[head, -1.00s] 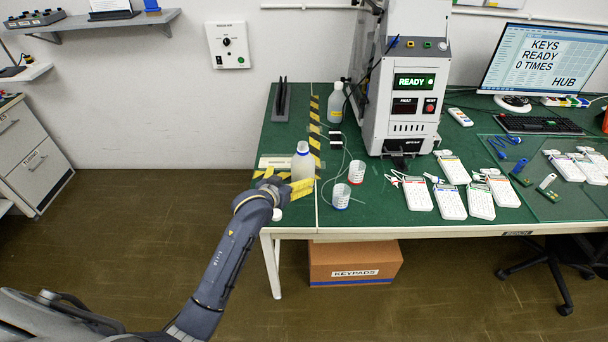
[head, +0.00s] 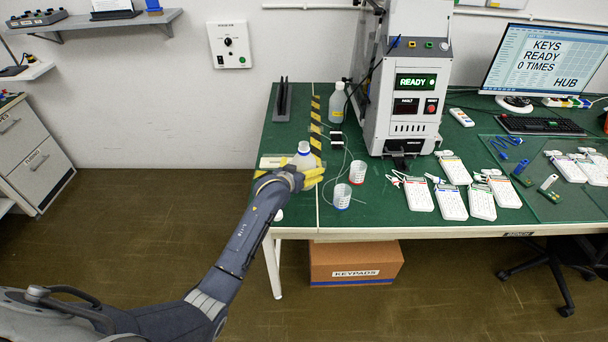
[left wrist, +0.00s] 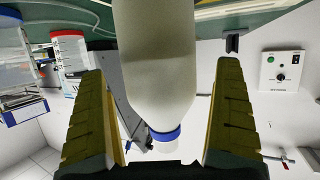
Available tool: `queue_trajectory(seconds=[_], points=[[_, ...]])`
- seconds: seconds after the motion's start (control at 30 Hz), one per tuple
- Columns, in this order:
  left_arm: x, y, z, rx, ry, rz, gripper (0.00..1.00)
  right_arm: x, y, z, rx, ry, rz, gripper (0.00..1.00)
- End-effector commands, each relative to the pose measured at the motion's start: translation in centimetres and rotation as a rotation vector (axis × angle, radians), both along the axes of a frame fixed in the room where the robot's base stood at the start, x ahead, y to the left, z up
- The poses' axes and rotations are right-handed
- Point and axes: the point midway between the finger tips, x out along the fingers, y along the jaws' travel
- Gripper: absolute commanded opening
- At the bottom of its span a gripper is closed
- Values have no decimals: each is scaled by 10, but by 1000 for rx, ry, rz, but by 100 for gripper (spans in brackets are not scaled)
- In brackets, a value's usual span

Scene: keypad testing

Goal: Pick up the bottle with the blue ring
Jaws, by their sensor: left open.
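The bottle with the blue ring (head: 304,158) stands on the green bench near its left front edge. Its lower part is hidden behind my gripper in the head view. My left gripper (head: 306,177) is at the bottle with yellow fingers open. In the left wrist view the pale bottle (left wrist: 155,60), with its blue ring (left wrist: 164,135) and white cap, lies between the two open fingers of the left gripper (left wrist: 162,120). A gap shows on both sides of it. My right gripper is not in view.
Two cups, one with a red band (head: 357,172) and one with a blue band (head: 341,196), stand right of the bottle. Another bottle (head: 337,102) stands farther back by the grey machine (head: 405,90). Several keypads (head: 452,204) lie to the right.

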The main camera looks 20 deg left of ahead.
Motion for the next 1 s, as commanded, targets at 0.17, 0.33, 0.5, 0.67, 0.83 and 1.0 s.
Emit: queue_trajectory(seconds=[0.17, 0.33, 0.5, 0.67, 0.83, 1.0], points=[[13, -2, -6, 1, 0, 0, 100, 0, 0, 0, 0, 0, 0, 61], [18, -2, -7, 1, -1, 0, 100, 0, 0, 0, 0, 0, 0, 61], [18, -2, -7, 1, -1, 0, 100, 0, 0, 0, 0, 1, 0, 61], [18, -2, -7, 0, -1, 0, 86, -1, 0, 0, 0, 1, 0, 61], [17, -2, -7, 0, -1, 0, 66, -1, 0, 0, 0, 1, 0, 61], [17, -2, -7, 0, -1, 0, 46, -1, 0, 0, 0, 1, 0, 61]])
